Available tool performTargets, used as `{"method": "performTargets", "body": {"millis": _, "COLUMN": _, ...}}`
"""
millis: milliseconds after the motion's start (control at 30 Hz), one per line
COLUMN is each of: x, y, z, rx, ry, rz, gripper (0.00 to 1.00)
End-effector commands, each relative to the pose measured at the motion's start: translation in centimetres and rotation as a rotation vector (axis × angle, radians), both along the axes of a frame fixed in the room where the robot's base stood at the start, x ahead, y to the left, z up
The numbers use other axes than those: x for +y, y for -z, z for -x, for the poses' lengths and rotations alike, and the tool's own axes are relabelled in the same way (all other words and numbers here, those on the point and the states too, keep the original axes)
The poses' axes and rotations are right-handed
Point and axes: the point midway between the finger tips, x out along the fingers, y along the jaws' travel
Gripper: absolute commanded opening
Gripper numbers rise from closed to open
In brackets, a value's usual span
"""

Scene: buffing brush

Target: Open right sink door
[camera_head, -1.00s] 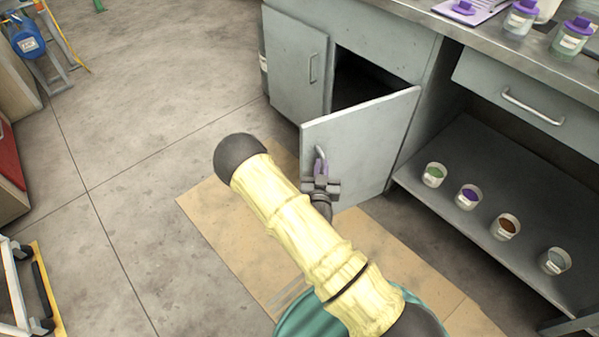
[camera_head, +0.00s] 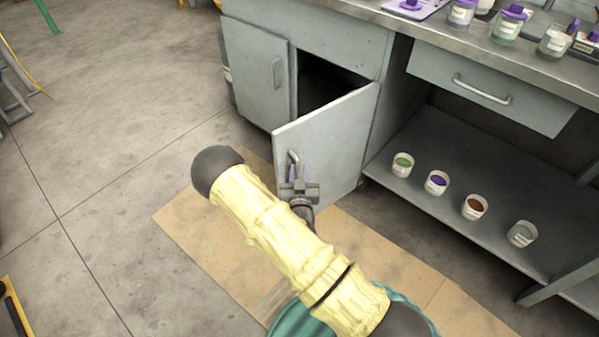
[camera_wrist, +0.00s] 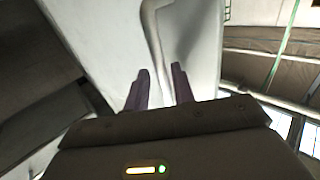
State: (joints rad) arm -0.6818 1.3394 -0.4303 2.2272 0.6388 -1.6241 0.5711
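The right sink door (camera_head: 330,145) is a grey panel standing ajar, swung out from the cabinet on its right-hand edge. Its curved metal handle (camera_head: 293,160) is near the free edge. My gripper (camera_head: 299,174) is at the handle, with its purple fingers close to the door face. In the wrist view, the two fingers (camera_wrist: 160,82) stand apart, with the lower part of the handle (camera_wrist: 153,35) between or just beyond their tips. Firm contact cannot be made out. The dark sink cabinet opening (camera_head: 325,80) shows behind the door.
The left sink door (camera_head: 257,75) is closed. Cardboard (camera_head: 200,235) lies on the floor below my arm. The floor at left is mostly clear.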

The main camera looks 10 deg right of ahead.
Motion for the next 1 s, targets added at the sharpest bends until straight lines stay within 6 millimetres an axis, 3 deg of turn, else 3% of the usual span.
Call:
{"method": "performTargets", "body": {"millis": 200, "x": 0.1, "y": 0.0, "z": 0.4, "rx": 0.0, "ry": -0.001, "rz": -0.001, "gripper": 0.25}}
{"method": "performTargets", "body": {"millis": 367, "x": 0.2, "y": 0.0, "z": 2.1, "rx": 0.003, "ry": 0.0, "rz": 0.001, "gripper": 0.25}}
{"method": "performTargets", "body": {"millis": 1000, "x": 1.8, "y": 0.0, "z": 14.5, "rx": 0.005, "ry": -0.001, "rz": 0.002, "gripper": 0.25}}
